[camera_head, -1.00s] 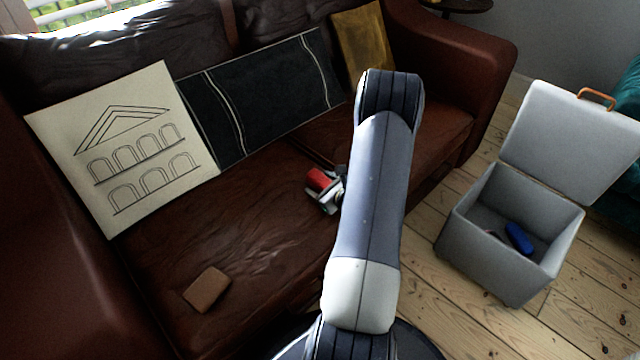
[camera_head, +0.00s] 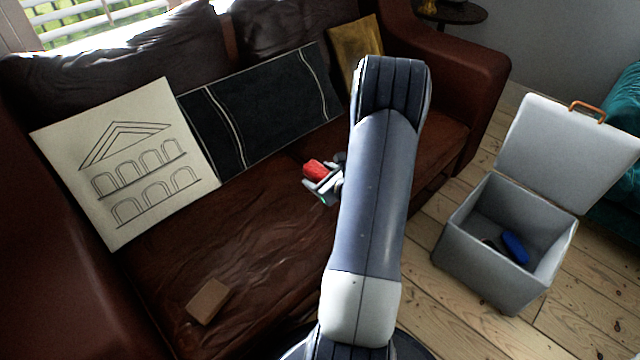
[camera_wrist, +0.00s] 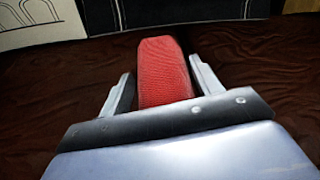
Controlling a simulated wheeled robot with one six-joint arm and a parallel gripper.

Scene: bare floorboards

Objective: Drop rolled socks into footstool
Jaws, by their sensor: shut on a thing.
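The red rolled socks (camera_head: 314,169) are in my gripper (camera_head: 322,182), above the seat of the brown leather sofa (camera_head: 262,225). In the wrist view the red roll (camera_wrist: 164,72) sits between the two fingers of my gripper (camera_wrist: 163,88), which is shut on it. The footstool (camera_head: 486,264) is a grey box on the floor at the right, with its lid (camera_head: 570,155) standing open. A blue roll (camera_head: 515,248) lies inside it, beside a dark item that is hard to make out. My arm hides part of the sofa seat.
A brown block-like item (camera_head: 208,301) lies on the near part of the seat. A cushion with a building drawing (camera_head: 130,165), a dark striped cushion (camera_head: 265,105) and a yellow cushion (camera_head: 357,48) lean on the backrest. Bare floorboards (camera_head: 420,262) lie between sofa and footstool.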

